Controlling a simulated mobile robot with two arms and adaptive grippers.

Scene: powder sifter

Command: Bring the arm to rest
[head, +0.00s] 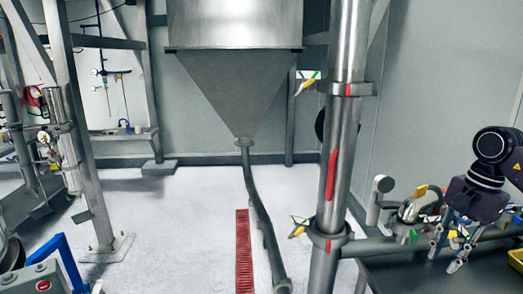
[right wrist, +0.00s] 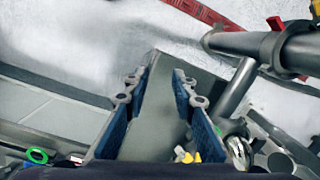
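My right gripper (head: 446,258) is at the right edge of the head view, pointing down over a dark table top beside a horizontal steel pipe. In the right wrist view its two blue-padded fingers (right wrist: 160,78) stand apart with nothing between them. It holds nothing. My left gripper is not in the head view. The right arm shows only its dark wrist and gripper; the rest of it is out of the picture.
A vertical steel pipe (head: 336,130) with clamps stands left of the gripper. A horizontal pipe (head: 385,246) with a valve (head: 408,212) runs close by. A hopper (head: 236,90) hangs behind. A red floor grate (head: 244,255) lies in open pale floor. A control box (head: 35,280) is lower left.

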